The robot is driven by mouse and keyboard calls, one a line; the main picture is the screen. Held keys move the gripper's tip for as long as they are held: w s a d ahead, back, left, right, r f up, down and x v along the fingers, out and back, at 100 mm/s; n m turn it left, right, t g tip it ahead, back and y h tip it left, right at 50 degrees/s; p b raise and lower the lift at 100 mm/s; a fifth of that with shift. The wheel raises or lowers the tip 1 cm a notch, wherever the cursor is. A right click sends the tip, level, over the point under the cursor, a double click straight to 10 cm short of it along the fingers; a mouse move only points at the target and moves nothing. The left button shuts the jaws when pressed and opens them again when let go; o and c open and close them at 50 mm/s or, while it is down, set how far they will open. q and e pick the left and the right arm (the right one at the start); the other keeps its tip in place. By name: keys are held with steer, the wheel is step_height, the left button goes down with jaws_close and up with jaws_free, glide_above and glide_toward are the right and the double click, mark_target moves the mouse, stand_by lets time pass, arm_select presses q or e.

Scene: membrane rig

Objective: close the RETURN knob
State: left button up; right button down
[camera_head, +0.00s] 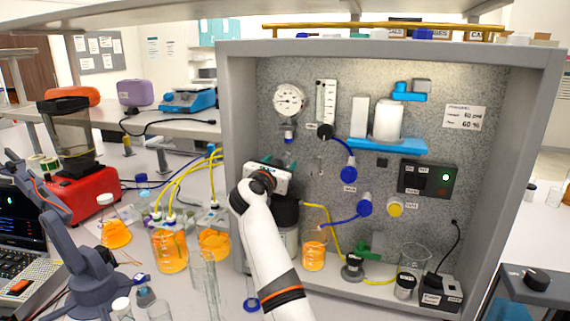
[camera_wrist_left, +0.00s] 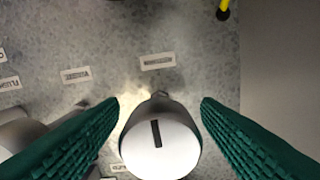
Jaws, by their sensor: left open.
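A round silver-white knob (camera_wrist_left: 158,142) with a dark slot-like mark sits between the fingers of my left gripper (camera_wrist_left: 160,102) in the left wrist view. The mark runs nearly upright, slightly tilted. The green ribbed fingers are open, one on each side, with gaps to the knob. A small label (camera_wrist_left: 157,62) lies on the panel above the knob; I cannot read it surely as RETURN. In the head view my left gripper (camera_head: 272,165) is at the left part of the speckled panel (camera_head: 270,100) and hides that knob. My right gripper is not in view.
To the right on the panel are blue knobs (camera_head: 364,208), a yellow knob (camera_head: 395,209) and a black switch box (camera_head: 426,179). A gauge (camera_head: 289,100) is above my gripper. Orange-filled beakers (camera_head: 170,251) and tall glass cylinders (camera_head: 204,280) stand left of my arm.

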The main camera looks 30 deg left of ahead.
arm_select(q)
steer(key=shift+s+r, duration=0.1)
steer(key=shift+s, duration=0.1)
steer(key=c, duration=1)
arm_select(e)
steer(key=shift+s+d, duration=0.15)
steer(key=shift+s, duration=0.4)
